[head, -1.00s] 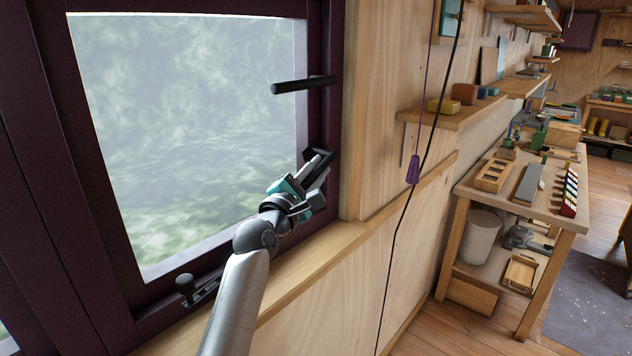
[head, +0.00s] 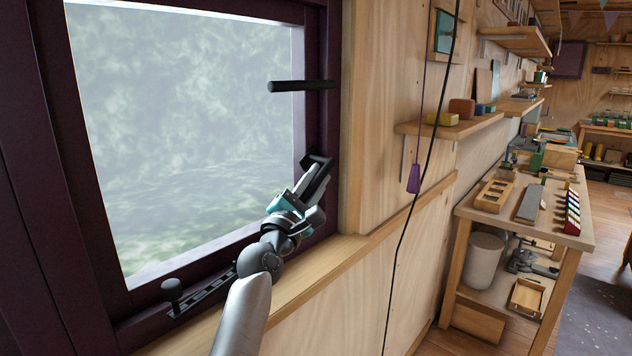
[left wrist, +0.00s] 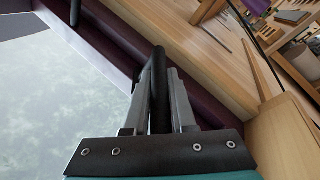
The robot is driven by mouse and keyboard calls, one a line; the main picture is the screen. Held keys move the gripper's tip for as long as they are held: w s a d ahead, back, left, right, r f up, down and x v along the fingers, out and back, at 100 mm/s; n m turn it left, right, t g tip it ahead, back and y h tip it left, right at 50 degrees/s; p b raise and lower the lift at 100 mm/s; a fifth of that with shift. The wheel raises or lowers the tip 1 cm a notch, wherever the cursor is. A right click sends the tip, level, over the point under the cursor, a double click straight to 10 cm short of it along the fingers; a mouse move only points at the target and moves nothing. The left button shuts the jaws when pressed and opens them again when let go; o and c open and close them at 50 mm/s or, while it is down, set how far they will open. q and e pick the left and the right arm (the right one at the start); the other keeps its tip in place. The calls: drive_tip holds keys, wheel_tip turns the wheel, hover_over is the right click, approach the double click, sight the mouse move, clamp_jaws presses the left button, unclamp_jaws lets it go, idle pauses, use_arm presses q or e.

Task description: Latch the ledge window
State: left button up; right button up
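The ledge window (head: 185,130) has a pale pane in a dark purple frame and appears to lie flush in it. A black horizontal lever (head: 302,86) sticks out from the right side of the frame. Below it is a black handle (head: 318,162). My left gripper (head: 314,178) is at this handle. In the left wrist view the handle (left wrist: 158,65) runs between the two fingers (left wrist: 160,98), which appear closed against it. My right gripper is in neither view.
A black stay with a knob (head: 172,288) and a perforated bar lies along the bottom of the frame. The wooden sill (head: 325,262) runs below my left arm. A cord with a purple pull (head: 414,180) hangs to the right, before a shelf (head: 455,126) and workbench (head: 500,212).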

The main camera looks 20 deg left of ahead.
use_arm(q)
drive_tip(key=o, duration=0.4)
drive_tip(key=v, duration=1.5)
drive_tip(key=shift+s, duration=0.2)
drive_tip(key=shift+c, duration=0.2)
